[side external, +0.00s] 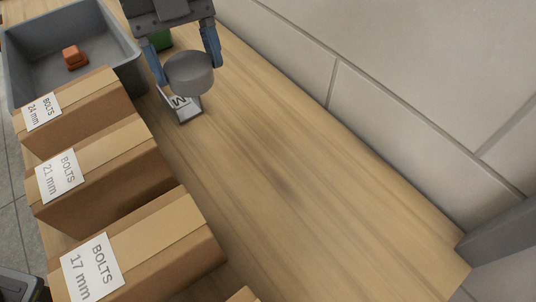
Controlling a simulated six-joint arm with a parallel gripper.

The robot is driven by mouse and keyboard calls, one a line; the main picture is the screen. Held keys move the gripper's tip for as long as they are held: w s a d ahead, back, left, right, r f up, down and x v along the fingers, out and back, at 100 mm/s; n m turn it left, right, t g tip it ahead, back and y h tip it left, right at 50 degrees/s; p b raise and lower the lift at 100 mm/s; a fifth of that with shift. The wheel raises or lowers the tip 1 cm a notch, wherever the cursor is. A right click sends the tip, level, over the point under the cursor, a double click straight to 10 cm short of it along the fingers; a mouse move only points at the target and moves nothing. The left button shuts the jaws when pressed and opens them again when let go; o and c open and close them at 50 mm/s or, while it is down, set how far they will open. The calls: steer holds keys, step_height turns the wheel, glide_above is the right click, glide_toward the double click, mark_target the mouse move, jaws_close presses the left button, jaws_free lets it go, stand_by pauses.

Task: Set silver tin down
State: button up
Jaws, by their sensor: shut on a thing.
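The silver tin (189,77) is a round, grey, flat-topped tin near the top of the view. My gripper (188,70) has its two blue fingers on either side of the tin and is shut on it. The tin appears raised over the wooden surface (290,190), but the exact gap beneath it cannot be told. A small grey plate with a white label and a black letter (182,104) shows just below the tin and is partly hidden by it.
A grey bin (128,45) with an orange block (74,57) stands at upper left. A green object (160,40) is partly hidden behind my gripper. Cardboard bolt boxes (140,165) line the left side. A pale wall (400,110) bounds the right. The middle wood is clear.

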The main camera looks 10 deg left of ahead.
glide_above(272, 181)
steer(key=w+a, duration=0.1)
steer(key=w, duration=0.1)
steer(key=shift+m, duration=0.4)
step_height(272, 181, down, 7)
steer(key=shift+s+r, duration=0.15)
steer(key=shift+f, duration=2.05)
steer(key=shift+f, duration=0.15)
steer(key=o, duration=1)
steer(key=shift+c, duration=0.2)
steer(key=v, duration=1.2)
steer(key=shift+d, duration=0.2)
